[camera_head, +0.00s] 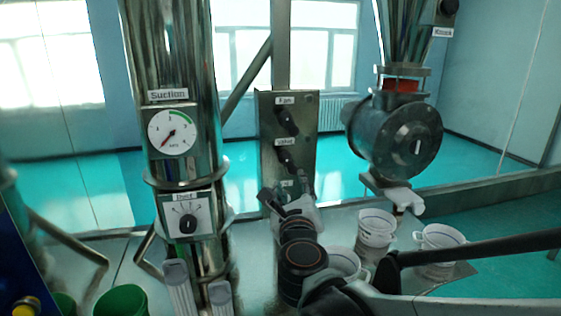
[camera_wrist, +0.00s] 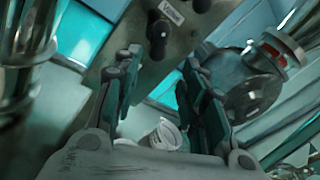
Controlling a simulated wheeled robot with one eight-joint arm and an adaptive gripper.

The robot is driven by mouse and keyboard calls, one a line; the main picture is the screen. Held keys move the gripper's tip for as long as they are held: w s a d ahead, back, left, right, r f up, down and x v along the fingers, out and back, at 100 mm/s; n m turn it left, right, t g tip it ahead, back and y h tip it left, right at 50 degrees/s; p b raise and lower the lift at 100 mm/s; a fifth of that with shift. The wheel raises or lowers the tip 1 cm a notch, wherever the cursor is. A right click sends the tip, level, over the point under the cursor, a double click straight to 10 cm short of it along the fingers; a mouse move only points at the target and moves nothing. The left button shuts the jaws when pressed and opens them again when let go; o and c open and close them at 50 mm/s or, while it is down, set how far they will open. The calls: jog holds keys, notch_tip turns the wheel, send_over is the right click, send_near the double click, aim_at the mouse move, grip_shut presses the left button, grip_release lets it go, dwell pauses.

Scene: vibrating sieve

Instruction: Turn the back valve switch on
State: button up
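A grey upright metal panel (camera_head: 269,145) stands in the middle of the head view. It carries a "Fan" knob (camera_head: 287,121) above a "Valve" knob (camera_head: 287,159); both are black. A lower label on it is partly hidden by my gripper. My gripper (camera_head: 286,191) is in front of the panel's lower part. In the wrist view my gripper (camera_wrist: 160,65) is open, with a wide gap between its fingers and nothing between them. A black knob (camera_wrist: 158,36) under a blurred label shows just beyond the gap, apart from the fingers.
A steel column (camera_head: 165,75) with a suction gauge (camera_head: 171,132) and a "Dust" dial (camera_head: 187,223) stands left of the panel. A round metal housing (camera_head: 396,138) is to its right. White buckets (camera_head: 376,229) stand below right, and a green bucket (camera_head: 120,301) at lower left.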

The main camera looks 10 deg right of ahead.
aim_at(289, 165)
jog(key=shift+n, duration=0.3)
jog(key=b+x, duration=0.1)
jog(key=x, duration=1.3)
jog(key=shift+a, duration=0.15)
grip_shut()
